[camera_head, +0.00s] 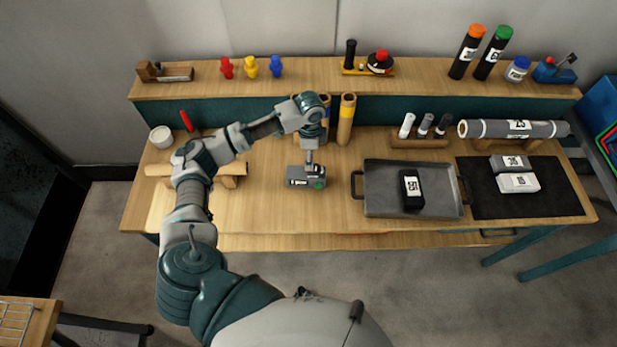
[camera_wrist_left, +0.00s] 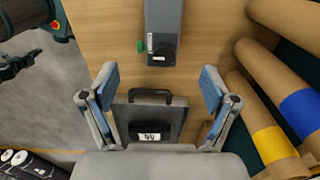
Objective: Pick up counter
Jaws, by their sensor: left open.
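A grey boxy device with a green knob, which looks like the counter (camera_head: 300,177), lies on the middle of the workbench. In the left wrist view the counter (camera_wrist_left: 163,25) is at the top centre, with a white label, a dark round dial and the green knob at its left side. My left gripper (camera_head: 309,156) is directly behind and above it in the head view. In the left wrist view my left gripper (camera_wrist_left: 158,78) has its blue-padded fingers spread wide, with nothing between them. The counter shows beyond the fingertips. My right gripper is not in view.
Cardboard tubes (camera_head: 346,120) stand behind the gripper. A grey tray (camera_head: 385,185) with a black box (camera_head: 411,190) lies to the right, then a black mat (camera_head: 480,195) and a grey roll (camera_head: 510,129) on a stand. A wooden roll stand (camera_head: 229,182) is left. Bench around the counter is clear.

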